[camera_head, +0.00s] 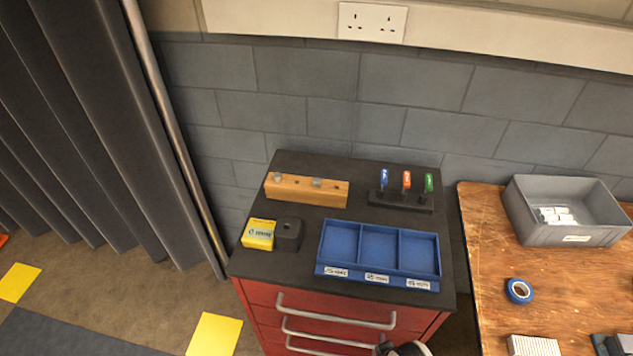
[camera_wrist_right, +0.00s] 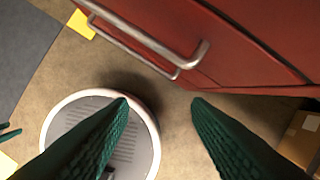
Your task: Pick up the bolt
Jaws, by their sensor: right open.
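A wooden block (camera_head: 303,190) lies at the back left of the black cabinet top in the head view. Two grey metal bolt heads show on it, one bolt (camera_head: 277,177) near its left end and one bolt (camera_head: 317,183) near its middle. Their shanks are hidden. My right gripper (camera_wrist_right: 160,104) is open and empty in the right wrist view, below the cabinet top in front of the red drawers. A small dark green shape at that view's left edge may be my left gripper (camera_wrist_right: 9,131); its jaws are unclear.
The cabinet top (camera_head: 315,216) also holds a blue three-part tray (camera_head: 361,244), a yellow box (camera_head: 258,234), a black block (camera_head: 288,235) and a rack (camera_head: 401,201) of coloured-handled tools. Drawer handles (camera_head: 336,311) stick out in front. A wooden table (camera_head: 560,290) with a grey bin (camera_head: 570,235) stands right.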

